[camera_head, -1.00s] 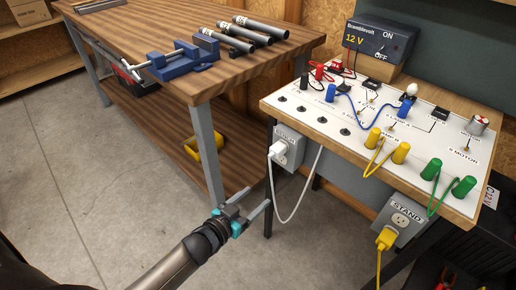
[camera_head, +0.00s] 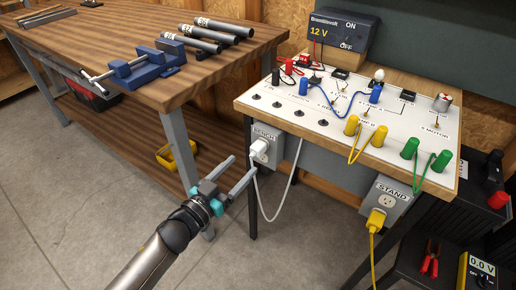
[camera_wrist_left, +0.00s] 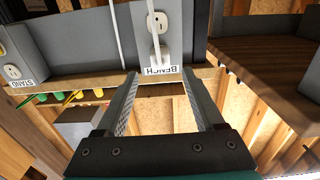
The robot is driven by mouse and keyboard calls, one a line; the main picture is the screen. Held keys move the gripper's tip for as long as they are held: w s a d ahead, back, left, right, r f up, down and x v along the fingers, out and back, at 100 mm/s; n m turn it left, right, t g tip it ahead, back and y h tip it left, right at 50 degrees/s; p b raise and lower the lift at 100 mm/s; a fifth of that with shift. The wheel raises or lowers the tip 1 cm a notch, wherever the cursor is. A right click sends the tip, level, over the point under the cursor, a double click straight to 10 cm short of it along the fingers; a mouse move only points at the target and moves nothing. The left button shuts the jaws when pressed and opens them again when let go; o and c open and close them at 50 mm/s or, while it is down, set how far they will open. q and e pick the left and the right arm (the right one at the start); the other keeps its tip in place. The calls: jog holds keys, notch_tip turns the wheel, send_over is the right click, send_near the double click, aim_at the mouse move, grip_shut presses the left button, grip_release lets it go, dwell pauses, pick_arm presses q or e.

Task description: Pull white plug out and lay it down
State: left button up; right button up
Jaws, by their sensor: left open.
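The white plug (camera_head: 260,149) sits in the outlet box labelled BENCH (camera_head: 267,145) on the front of the circuit board table, with its white cord hanging in a loop below. In the left wrist view the plug (camera_wrist_left: 158,56) shows ahead, beyond the fingertips and roughly between them. My left gripper (camera_head: 241,174) is open and empty, just left of and below the plug, apart from it in the head view. Its two fingers (camera_wrist_left: 160,92) frame the box in the wrist view. My right gripper is out of view.
A yellow plug (camera_head: 376,221) sits in the STAND outlet box (camera_head: 390,199) to the right. The wooden workbench (camera_head: 130,60) with a blue vise (camera_head: 142,72) stands left. The circuit board (camera_head: 340,115) with cables is above. Open floor lies at lower left.

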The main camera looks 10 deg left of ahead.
aim_at(254, 153)
pick_arm(q)
jog(key=shift+b+x, duration=0.55)
jog(key=shift+x, duration=3.3)
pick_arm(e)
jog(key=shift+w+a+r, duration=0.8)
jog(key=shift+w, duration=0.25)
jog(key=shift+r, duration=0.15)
pick_arm(q)
jog(key=shift+p, duration=0.35)
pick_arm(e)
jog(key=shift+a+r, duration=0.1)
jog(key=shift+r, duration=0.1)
pick_arm(q)
grip_shut()
jog(key=shift+s, duration=0.1)
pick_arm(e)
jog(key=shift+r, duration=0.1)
pick_arm(q)
jog(key=shift+p+v, duration=1.4)
jog(key=shift+v, duration=1.5)
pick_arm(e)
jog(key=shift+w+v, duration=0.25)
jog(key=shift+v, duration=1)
pick_arm(q)
jog(key=shift+a, duration=0.1)
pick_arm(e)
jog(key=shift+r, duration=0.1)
